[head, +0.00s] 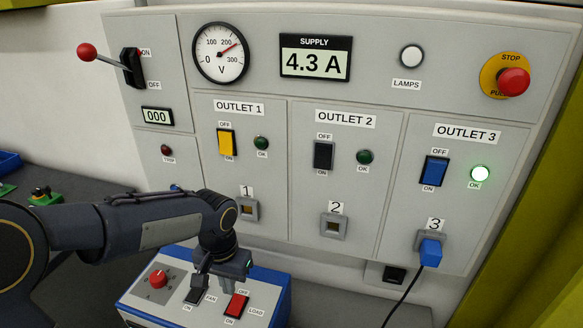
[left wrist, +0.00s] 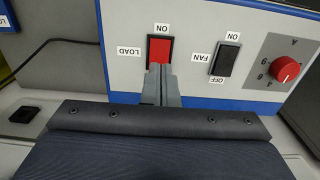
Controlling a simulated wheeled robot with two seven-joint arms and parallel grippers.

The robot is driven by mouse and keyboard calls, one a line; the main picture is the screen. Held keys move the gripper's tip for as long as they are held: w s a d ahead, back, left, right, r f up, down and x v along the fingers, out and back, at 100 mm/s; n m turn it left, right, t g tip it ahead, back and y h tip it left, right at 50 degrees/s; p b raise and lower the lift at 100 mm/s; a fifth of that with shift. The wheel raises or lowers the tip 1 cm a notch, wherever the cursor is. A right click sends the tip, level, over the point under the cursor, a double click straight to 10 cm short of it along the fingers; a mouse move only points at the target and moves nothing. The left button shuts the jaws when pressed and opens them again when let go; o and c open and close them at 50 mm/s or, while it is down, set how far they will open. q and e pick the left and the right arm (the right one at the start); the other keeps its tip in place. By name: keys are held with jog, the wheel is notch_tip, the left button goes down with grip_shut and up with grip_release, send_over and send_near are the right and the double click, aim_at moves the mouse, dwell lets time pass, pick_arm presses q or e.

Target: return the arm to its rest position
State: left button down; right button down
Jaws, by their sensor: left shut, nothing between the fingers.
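My left arm (head: 140,225) reaches in from the left over the white and blue load box (head: 137,301). My left gripper (head: 230,277) is above the box, close to the red LOAD switch (head: 236,306). In the left wrist view, my left gripper's fingers (left wrist: 163,72) are shut together and empty. They overlap the lower end of the LOAD switch (left wrist: 160,49); I cannot tell whether they touch it. The OFF label end is hidden there. My right gripper is not in view.
The black FAN switch (head: 194,296) and red knob (head: 158,279) are on the box. Behind stands the grey panel (head: 290,210), with the main lever (head: 88,52) and a blue plug (head: 430,252) in outlet 3. A black cable (head: 402,297) hangs from the plug.

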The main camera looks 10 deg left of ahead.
pick_arm(q)
jog(key=s+r+n+t+h, duration=0.1)
jog(key=s+r+t+h, duration=0.1)
jog(key=s, duration=0.7)
jog(key=s+r+n+t+h, duration=0.1)
jog(key=s+r+n+t, duration=0.1)
jog(key=s, duration=0.7)
jog(key=shift+a+r+t+h, duration=0.3)
jog(key=shift+r+t+h, duration=0.1)
jog(key=shift+r+t, duration=0.5)
